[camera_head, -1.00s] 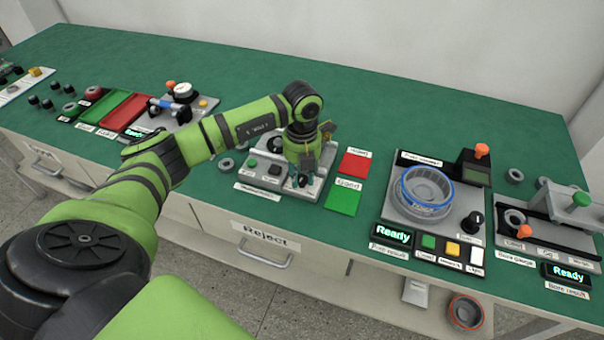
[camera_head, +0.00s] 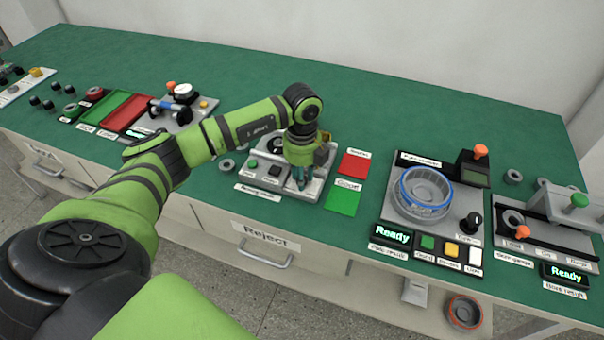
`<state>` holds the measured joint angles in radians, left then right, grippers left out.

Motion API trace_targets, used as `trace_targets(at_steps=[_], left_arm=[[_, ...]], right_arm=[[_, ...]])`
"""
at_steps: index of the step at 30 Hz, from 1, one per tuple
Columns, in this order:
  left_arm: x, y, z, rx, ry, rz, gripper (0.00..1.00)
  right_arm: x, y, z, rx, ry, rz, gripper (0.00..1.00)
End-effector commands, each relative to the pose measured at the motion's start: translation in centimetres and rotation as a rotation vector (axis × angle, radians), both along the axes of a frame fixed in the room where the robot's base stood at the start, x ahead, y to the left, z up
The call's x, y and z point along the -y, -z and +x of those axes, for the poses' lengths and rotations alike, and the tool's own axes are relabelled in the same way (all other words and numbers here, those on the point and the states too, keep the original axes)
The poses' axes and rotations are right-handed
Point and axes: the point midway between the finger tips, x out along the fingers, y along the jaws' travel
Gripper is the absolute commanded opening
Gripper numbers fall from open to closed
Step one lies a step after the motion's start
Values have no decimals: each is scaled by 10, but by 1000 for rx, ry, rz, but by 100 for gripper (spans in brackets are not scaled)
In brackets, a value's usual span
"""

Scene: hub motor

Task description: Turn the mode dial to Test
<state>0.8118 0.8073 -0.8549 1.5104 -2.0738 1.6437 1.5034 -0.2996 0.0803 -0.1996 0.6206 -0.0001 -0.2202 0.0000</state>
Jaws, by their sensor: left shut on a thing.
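My left gripper (camera_head: 299,183) points down over the grey device plate (camera_head: 318,186) in the middle of the bench. Its fingers are shut on a small dark knob, the mode dial, at the front right of that plate. The fingers hide most of the dial, so its pointer and setting cannot be read. A green button (camera_head: 252,164) and a dark button (camera_head: 274,171) sit left of the gripper on the same device. My right gripper is not in view.
Right of the device lie a red pad (camera_head: 354,164) and a green pad (camera_head: 343,201). Further right stands a tester with a blue-rimmed ring (camera_head: 425,190), a black knob (camera_head: 473,222) and a Ready display (camera_head: 392,235). Bare green bench lies behind the arm.

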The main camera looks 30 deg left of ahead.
Motion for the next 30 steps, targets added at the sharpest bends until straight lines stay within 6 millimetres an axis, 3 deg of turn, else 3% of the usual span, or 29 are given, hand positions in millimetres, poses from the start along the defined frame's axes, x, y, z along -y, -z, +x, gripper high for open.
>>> trace_targets(at_steps=[17, 18, 30], left_arm=[[0, -1, 1, 3, -34, -1, 0], [0, -1, 1, 3, -34, -1, 40], [0, -5, 1, 3, -33, 1, 40]], right_arm=[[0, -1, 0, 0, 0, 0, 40], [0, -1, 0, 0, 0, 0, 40], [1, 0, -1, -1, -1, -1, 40]])
